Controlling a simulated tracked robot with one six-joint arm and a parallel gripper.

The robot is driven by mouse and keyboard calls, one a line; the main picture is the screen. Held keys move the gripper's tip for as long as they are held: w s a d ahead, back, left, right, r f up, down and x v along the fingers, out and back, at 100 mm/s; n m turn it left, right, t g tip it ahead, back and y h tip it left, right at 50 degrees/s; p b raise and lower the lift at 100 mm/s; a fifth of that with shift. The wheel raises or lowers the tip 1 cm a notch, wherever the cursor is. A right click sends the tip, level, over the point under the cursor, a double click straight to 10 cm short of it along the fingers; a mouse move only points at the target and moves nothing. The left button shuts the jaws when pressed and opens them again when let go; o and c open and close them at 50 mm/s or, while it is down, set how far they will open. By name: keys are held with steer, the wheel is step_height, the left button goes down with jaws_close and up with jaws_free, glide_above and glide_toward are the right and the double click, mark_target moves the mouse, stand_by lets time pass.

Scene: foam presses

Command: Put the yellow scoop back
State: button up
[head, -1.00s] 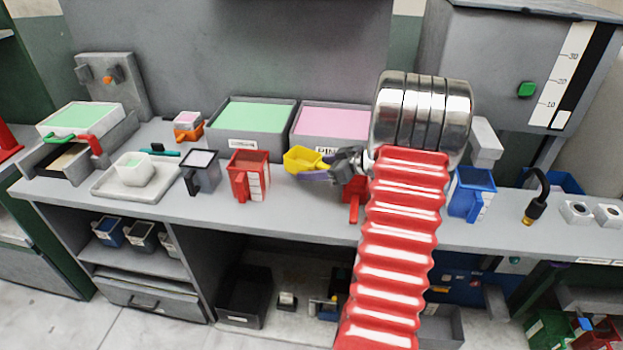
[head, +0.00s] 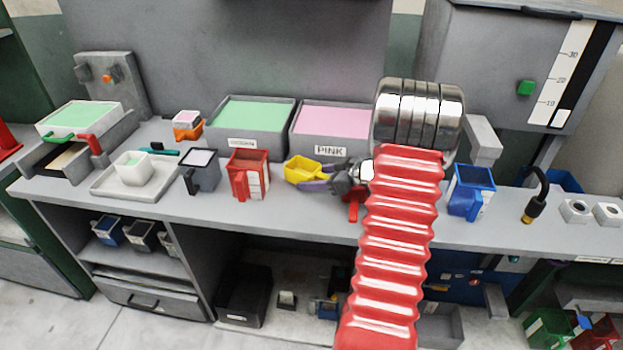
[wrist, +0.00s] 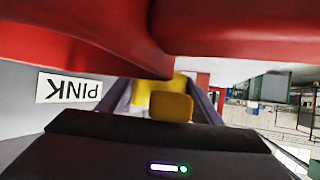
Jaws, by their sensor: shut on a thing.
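The yellow scoop (head: 302,170) is at the middle of the bench, just in front of the pink bin (head: 330,150), with its bowl pointing left. My gripper (head: 323,178) comes in from the right and is shut on the scoop's handle end. In the wrist view the yellow scoop (wrist: 168,105) shows between my two purple-grey fingers, beyond the dark gripper body. I cannot tell whether the scoop touches the bench or hangs just above it.
A green bin (head: 247,147) stands left of the pink one. A red jug (head: 249,174) stands close left of the scoop. A blue jug (head: 470,190) is right of my arm. A red handle (head: 353,208) shows below my gripper. The bench's front strip is mostly clear.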

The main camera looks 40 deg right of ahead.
steer(key=shift+f, duration=0.15)
steer(key=o, duration=1.8)
steer(key=shift+c, duration=0.2)
steer(key=shift+r, duration=0.35)
steer(key=v, duration=1.2)
steer(key=shift+r, duration=0.35)
